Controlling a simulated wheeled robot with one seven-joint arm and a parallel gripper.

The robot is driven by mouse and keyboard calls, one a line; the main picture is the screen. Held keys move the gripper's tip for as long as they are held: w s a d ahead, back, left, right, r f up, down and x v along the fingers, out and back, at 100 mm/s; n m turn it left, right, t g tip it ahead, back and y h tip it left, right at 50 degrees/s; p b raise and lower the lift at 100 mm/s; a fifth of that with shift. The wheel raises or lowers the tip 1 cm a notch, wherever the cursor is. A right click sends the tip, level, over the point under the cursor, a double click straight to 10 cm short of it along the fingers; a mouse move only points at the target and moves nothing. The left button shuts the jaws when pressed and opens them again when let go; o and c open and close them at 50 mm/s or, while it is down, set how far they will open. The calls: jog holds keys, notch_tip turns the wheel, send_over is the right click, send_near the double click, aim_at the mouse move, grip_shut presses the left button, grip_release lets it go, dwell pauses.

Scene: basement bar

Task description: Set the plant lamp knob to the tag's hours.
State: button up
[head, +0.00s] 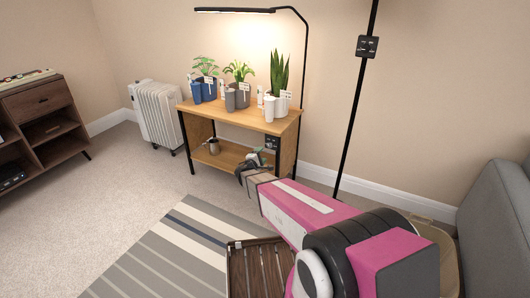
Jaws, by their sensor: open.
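The plant lamp (235,10) has a flat black head, lit, over the plants, on a thin curved black stand behind the bench's right end. A small dark control box (271,143) is at the right end of the bench, under its top; I cannot make out a knob setting on it. Another black box (368,47) with small light marks is on a black pole at right. White tags stand in the left pot (209,80), middle pot (239,86) and right pot (287,94); their writing is too small to read. My gripper (246,164) is open, in front of the bench, below the control box.
The wooden bench (240,115) holds three potted plants with cups and bottles; a metal can (213,146) is on its lower shelf. A white radiator (158,115) stands left. A slatted crate (255,270) and striped rug (170,250) lie in front. A grey sofa (495,220) is right.

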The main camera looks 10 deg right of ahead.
jog(key=shift+v, duration=1.2)
jog(key=s+d+r+m+g+y, duration=0.1)
jog(key=s+d+m+g, duration=0.45)
jog(key=s, duration=0.25)
jog(key=s+d+r+m+g, duration=0.1)
jog(key=s+d+m+g, duration=0.45)
jog(key=s, duration=0.25)
jog(key=s+a+r+m+g+y, duration=0.3)
jog(key=s+y, duration=0.6)
jog(key=s, duration=0.3)
jog(key=shift+a+r+g+y, duration=0.2)
jog(key=shift+a+g+y, duration=0.1)
jog(key=shift+a, duration=0.4)
jog(key=shift+s, duration=0.15)
